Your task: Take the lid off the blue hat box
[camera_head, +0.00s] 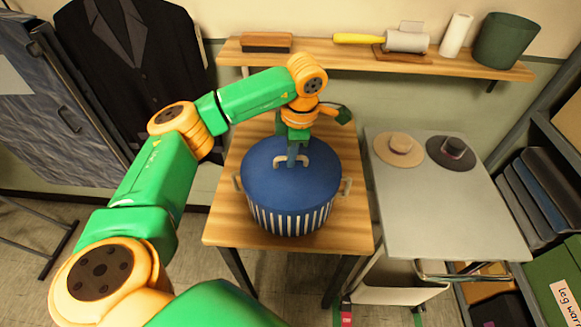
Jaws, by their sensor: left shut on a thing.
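The blue hat box (290,217) stands upright on a wooden table. Its sides have white and blue stripes, and a pale handle sticks out on each side. The plain blue lid (270,187) sits on top of the box, with a small beige handle (304,160) at its middle. My left gripper (292,160) reaches down from above and is shut on the lid's handle. The gripper partly hides the handle. I see no clear gap between lid and box. My right gripper is not in view.
The wooden table (235,225) has bare room around the box. At the right a grey table (430,220) holds a tan hat (399,148) and a dark hat (452,152). A wall shelf (340,61) with a brush, lint roller and green pot runs behind. A dark suit (130,60) hangs at the left.

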